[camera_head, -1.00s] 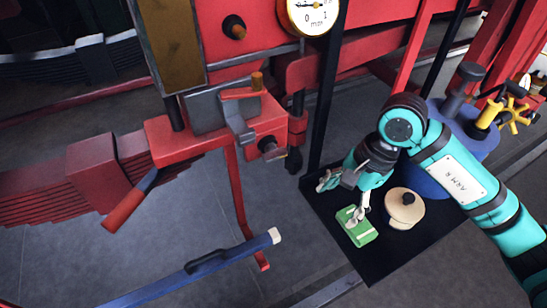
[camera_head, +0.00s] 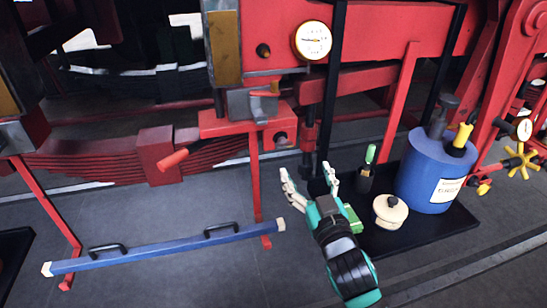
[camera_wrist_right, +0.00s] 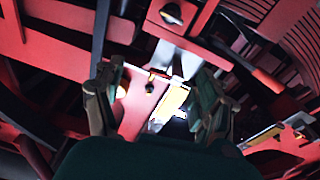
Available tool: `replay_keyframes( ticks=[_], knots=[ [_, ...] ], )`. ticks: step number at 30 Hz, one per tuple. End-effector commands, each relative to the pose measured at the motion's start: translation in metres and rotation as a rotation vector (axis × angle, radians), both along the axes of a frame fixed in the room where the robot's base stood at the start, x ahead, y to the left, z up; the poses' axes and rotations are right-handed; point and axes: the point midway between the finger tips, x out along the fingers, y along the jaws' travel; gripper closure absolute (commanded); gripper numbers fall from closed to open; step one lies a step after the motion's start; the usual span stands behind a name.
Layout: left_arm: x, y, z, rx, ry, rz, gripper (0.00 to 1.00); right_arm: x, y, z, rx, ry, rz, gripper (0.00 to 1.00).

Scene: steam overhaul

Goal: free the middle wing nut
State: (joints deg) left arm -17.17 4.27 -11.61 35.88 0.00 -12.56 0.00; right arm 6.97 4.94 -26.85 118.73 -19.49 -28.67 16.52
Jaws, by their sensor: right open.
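No wing nut can be told apart for certain. The red bracket box (camera_head: 245,122) under the gauge carries a grey clamp piece (camera_head: 262,106), a short orange-red bar on top and a small dark fitting (camera_head: 281,138) on its right side. My right gripper (camera_head: 309,178) is open and empty, fingers pointing up, below and to the right of this box in the head view. In the right wrist view its two fingers (camera_wrist_right: 155,75) stand apart, with red machinery and a yellow plate (camera_wrist_right: 172,100) beyond them. My left gripper is not in view.
A black tray (camera_head: 440,230) holds a green block (camera_head: 352,218), a cream lidded pot (camera_head: 390,211), a green-topped bottle (camera_head: 366,172) and a blue drum (camera_head: 430,170). A red lever (camera_head: 173,160) sticks out left of the box.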

Motion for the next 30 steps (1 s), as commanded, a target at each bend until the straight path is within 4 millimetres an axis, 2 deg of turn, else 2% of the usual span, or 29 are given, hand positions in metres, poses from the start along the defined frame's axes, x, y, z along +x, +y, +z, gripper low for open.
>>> replay_keyframes(
  ticks=[1,3,8,15,24,30],
  knots=[
    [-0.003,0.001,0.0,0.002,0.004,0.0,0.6,-0.001,-0.002,-0.013,0.043,0.068,-0.005,0.27],
    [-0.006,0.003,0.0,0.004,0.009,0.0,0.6,-0.001,-0.004,-0.025,0.079,0.128,-0.011,0.27],
    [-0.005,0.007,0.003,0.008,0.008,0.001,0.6,0.01,-0.002,-0.029,0.094,0.154,-0.014,0.27],
    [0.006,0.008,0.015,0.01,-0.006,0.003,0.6,0.055,0.012,-0.025,0.09,0.15,-0.013,0.27],
    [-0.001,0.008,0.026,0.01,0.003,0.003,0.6,0.113,0.029,-0.025,0.088,0.148,-0.013,0.27],
    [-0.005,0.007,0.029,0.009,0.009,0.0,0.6,0.144,0.039,-0.026,0.088,0.148,-0.013,0.27]
  ],
)
